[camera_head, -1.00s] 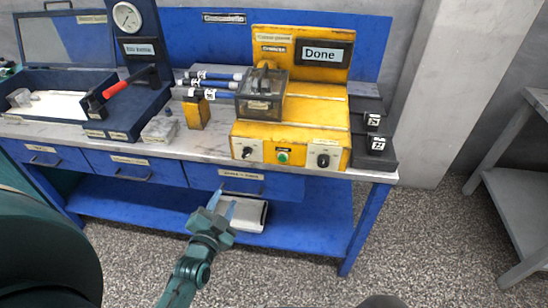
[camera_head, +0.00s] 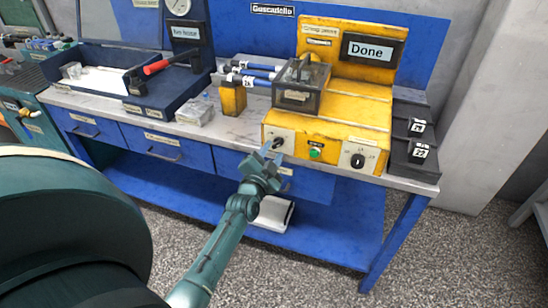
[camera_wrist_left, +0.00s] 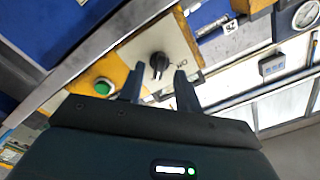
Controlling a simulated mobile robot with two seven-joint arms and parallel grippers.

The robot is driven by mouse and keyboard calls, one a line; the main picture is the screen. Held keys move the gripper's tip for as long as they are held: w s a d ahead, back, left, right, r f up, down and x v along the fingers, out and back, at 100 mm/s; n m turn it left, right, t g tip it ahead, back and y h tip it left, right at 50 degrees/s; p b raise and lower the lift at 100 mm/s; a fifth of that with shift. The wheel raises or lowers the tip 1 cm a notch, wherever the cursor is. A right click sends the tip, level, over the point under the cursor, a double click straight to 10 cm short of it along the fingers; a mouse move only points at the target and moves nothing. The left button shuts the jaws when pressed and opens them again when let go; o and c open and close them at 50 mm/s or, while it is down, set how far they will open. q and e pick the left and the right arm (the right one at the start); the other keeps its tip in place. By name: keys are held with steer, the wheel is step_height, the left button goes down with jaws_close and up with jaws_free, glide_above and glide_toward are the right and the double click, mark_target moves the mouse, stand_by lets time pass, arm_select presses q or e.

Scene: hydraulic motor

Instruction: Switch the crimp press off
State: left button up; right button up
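The yellow crimp press (camera_head: 340,110) stands on the bench, and its display (camera_head: 372,50) reads "Done". Its front has a left black knob (camera_head: 279,142) on a pale plate, a green button (camera_head: 316,152) and a right black knob (camera_head: 358,160). My left gripper (camera_head: 272,150) is at the left knob's plate. In the left wrist view, the gripper's two fingers (camera_wrist_left: 156,88) are apart, with the left knob (camera_wrist_left: 158,62) showing just beyond and between their tips. Contact cannot be told. The green button (camera_wrist_left: 104,86) is beside one finger. My right gripper is not in view.
Blue hoses (camera_head: 255,72) lie left of the press beside a yellow block (camera_head: 232,97). Black blocks numbered 29 and 22 (camera_head: 412,140) stand at its right. A red-handled tool (camera_head: 168,63) is further left. The floor before the bench is clear.

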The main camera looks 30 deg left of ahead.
arm_select(q)
steer(key=shift+b+x, duration=0.3)
steer(key=shift+x, duration=0.6)
jaws_close()
